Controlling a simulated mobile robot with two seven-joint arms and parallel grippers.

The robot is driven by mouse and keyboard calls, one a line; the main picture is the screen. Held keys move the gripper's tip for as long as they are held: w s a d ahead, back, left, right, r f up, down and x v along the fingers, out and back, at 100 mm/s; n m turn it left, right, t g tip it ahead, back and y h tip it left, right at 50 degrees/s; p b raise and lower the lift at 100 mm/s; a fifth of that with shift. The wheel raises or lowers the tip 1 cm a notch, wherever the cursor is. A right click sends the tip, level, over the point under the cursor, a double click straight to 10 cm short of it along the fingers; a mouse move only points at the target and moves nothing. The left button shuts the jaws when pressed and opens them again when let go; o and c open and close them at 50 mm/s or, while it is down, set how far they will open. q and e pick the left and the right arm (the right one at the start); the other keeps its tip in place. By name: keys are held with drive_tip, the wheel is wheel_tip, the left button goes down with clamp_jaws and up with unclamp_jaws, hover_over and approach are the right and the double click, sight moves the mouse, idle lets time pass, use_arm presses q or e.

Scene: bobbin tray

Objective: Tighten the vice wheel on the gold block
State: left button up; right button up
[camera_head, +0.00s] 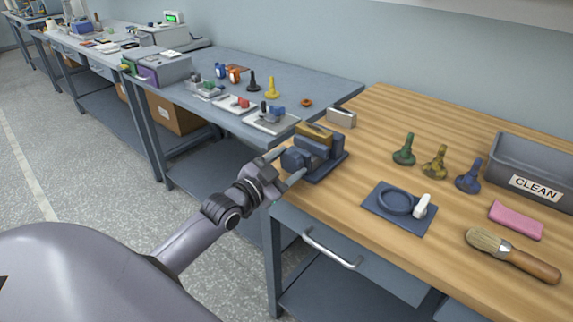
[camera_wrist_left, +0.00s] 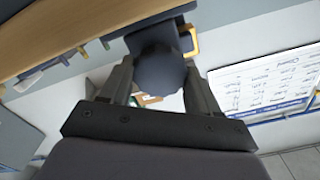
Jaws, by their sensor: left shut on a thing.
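The vice (camera_head: 323,160) is dark blue-grey and stands at the left end of the wooden bench. The gold block (camera_head: 314,131) sits between its jaws at the top. The vice wheel (camera_head: 293,160) faces my left gripper (camera_head: 283,171), whose fingers are shut on its sides. In the left wrist view the round dark wheel (camera_wrist_left: 160,72) fills the space between the two fingers of my left gripper (camera_wrist_left: 160,88). A gold edge (camera_wrist_left: 193,42) of the block shows beyond it. The wheel's far side is hidden. My right gripper is in neither view.
A drawer handle (camera_head: 330,252) sticks out below.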

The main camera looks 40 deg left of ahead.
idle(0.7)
use_arm(q)
drive_tip(key=o, duration=1)
drive_tip(key=shift+o, duration=0.2)
drive_tip(key=shift+s, duration=0.1)
drive_tip(key=s, duration=0.7)
drive_tip(key=shift+a, duration=0.35)
